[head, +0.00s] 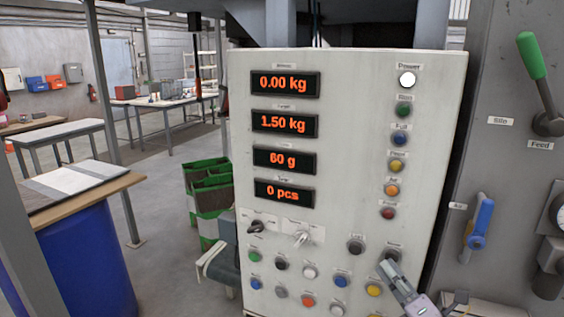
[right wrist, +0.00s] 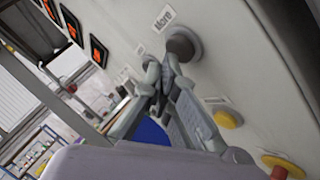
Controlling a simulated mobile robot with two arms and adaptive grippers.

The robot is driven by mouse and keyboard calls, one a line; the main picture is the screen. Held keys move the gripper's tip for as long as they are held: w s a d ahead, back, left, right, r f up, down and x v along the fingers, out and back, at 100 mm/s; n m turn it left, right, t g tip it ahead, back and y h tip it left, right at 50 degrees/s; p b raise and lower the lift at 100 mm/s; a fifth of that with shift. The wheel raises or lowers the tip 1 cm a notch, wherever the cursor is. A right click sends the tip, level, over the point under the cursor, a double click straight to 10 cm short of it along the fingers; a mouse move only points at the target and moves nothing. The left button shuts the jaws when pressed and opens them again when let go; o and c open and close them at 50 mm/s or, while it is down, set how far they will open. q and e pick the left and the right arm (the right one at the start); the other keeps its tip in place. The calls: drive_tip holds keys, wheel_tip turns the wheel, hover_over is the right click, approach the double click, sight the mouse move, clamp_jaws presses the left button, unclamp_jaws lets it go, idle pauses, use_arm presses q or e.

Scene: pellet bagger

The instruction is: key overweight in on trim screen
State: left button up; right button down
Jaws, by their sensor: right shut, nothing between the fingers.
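The pale control panel (head: 345,110) fills the middle of the head view. Its four orange displays read 0.00 kg (head: 285,84), 1.50 kg (head: 285,123), 60 g (head: 285,160) and 0 pcs (head: 285,193). My right gripper (head: 388,265) is shut and empty, its tips just below a dark round button (head: 393,254) at the panel's lower right. In the right wrist view this button (right wrist: 183,43) carries the label "More", and the fingertips (right wrist: 163,68) are close beside it. I cannot tell whether they touch it. My left gripper is not in view.
Another dark button (head: 356,246) sits left of it, with rows of coloured buttons below. A yellow button (right wrist: 228,118) is near the gripper in the wrist view. Two selector switches (head: 301,238) are further left. A blue-handled valve (head: 480,224) and green lever (head: 531,56) stand right.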

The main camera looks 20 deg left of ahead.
drive_tip(key=shift+w, duration=0.3)
idle(0.5)
drive_tip(key=shift+s, duration=0.75)
drive_tip(key=s+p, duration=0.2)
drive_tip(key=s, duration=0.4)
drive_tip(key=shift+p, duration=0.3)
drive_tip(key=shift+f, duration=0.1)
